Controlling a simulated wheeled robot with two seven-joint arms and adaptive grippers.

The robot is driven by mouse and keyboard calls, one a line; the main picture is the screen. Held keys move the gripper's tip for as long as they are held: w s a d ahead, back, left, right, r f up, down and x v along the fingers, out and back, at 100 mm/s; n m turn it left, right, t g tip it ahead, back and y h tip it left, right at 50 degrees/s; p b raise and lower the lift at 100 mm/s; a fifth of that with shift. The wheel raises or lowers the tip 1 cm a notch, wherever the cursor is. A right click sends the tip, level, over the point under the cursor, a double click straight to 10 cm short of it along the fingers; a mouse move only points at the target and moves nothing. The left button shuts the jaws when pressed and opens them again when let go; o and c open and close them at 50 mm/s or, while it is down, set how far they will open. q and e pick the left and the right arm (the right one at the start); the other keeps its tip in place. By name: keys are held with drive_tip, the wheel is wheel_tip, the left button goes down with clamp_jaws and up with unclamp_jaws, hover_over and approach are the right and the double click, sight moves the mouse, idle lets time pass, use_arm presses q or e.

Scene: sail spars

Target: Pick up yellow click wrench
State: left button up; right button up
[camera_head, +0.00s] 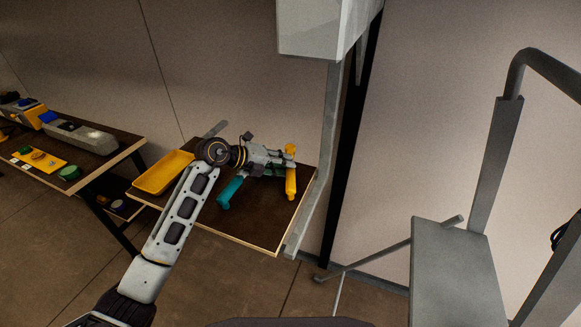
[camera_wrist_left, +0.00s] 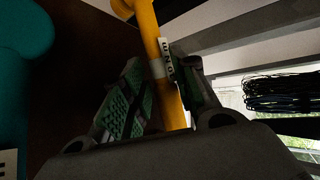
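The yellow click wrench (camera_head: 290,176) stands out near the right edge of the small dark table in the head view. My left gripper (camera_head: 277,160) reaches it from the left, over the table. In the left wrist view the wrench shaft (camera_wrist_left: 157,62), with a white label, runs between the green-padded fingers of my left gripper (camera_wrist_left: 162,92). The fingers look spread, with a gap between the left pad and the shaft; contact on the right side is unclear. The lower end of the shaft is hidden by the gripper. My right gripper is not in view.
A teal-handled tool (camera_head: 230,191) lies just left of the wrench on the table (camera_head: 255,232). A yellow tray (camera_head: 163,173) is at the table's left. A grey post (camera_head: 325,165) rises close to the right edge. Another table with parts (camera_head: 108,160) stands farther left.

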use_arm(q)
drive_tip(key=shift+x, duration=1.15)
clamp_jaws()
